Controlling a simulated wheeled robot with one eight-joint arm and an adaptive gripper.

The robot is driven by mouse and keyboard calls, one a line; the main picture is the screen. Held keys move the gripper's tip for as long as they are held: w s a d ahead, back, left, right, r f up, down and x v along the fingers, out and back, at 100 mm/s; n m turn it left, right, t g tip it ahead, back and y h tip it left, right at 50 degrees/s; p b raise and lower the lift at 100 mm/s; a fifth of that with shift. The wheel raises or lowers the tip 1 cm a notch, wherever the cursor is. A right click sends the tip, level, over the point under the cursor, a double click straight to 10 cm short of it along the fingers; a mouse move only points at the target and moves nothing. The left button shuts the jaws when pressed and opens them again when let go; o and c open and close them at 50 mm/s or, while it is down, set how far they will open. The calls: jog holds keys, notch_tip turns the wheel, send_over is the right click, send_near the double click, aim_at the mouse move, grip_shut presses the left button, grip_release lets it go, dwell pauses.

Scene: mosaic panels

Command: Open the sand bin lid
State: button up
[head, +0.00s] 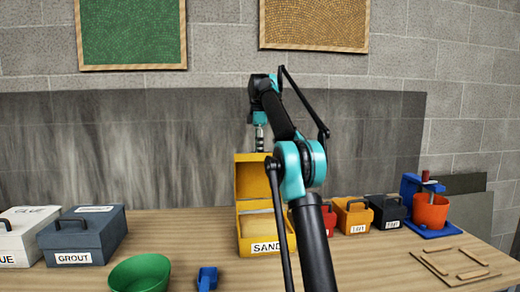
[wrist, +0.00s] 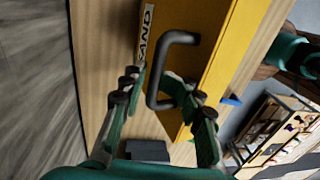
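The yellow sand bin (head: 285,248) stands on the bench with a SAND label on its front. Its lid (head: 250,182) stands upright at the back, and the light inside of the bin shows. In the wrist view the yellow lid (wrist: 222,60) carries a dark handle (wrist: 152,80) beside the label. My gripper (wrist: 153,82) has its green fingers apart, with part of the handle between them and no clear grip on it. In the head view my arm reaches over the bin, and the fingers are hidden behind the lid.
A green bowl (head: 140,272) and a small blue object (head: 207,278) lie in front. A GROUT box (head: 85,238) is at left. An orange box (head: 354,215), a dark box (head: 387,212) and a blue clamp stand (head: 432,232) with an orange pot (head: 431,210) are at right.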

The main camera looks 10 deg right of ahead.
jog(key=shift+o, duration=1.2)
jog(key=shift+w+f, duration=0.4)
jog(key=shift+w, duration=0.1)
jog(key=shift+o, duration=0.2)
jog(key=shift+s+r, duration=0.2)
jog(key=shift+s, duration=0.05)
jog(key=shift+s, duration=0.15)
